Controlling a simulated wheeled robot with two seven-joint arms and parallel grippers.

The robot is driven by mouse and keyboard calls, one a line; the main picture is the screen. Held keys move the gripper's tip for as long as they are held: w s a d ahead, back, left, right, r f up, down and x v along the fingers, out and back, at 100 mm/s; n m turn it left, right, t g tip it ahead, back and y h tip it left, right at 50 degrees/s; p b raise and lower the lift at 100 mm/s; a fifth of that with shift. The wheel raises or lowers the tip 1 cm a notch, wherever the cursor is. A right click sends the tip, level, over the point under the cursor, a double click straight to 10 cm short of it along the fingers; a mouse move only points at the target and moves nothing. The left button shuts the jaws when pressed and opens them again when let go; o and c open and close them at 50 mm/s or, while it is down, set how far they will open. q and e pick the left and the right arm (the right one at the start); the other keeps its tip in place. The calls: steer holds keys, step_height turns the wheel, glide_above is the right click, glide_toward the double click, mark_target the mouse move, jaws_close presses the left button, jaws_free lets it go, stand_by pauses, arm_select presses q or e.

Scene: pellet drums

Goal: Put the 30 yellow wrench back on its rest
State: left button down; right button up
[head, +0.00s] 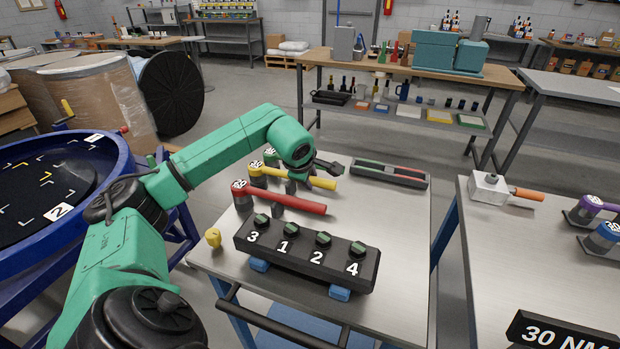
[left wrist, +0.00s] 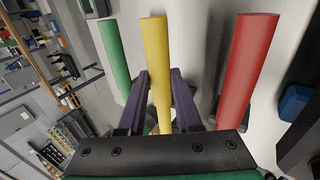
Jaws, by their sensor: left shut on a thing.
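The yellow wrench (head: 312,182) is over the left part of the near table, its handle pointing right and its round, labelled head (head: 257,170) at the left. It is between the red wrench (head: 300,206) and the green wrench (head: 271,155). My left gripper (head: 322,171) is shut on the yellow handle; in the left wrist view its two dark fingers (left wrist: 159,100) flank the yellow handle (left wrist: 155,50). A dark rest post (head: 291,186) shows by the handle. I cannot tell whether the wrench touches its rest. My right gripper is not in view.
A black block with several numbered green-topped parts (head: 306,262) stands in front of the wrenches. A dark tray (head: 390,173) lies at the back. The table's right side (head: 405,235) is clear.

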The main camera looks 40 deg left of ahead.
arm_select(q)
steer(key=shift+f, duration=0.15)
steer(key=c, duration=0.5)
jaws_free()
steer(key=b+v, duration=0.1)
steer(key=v, duration=1.3)
steer(key=shift+s+d+r, duration=0.1)
steer(key=shift+s+r, duration=0.1)
steer(key=shift+s, duration=0.05)
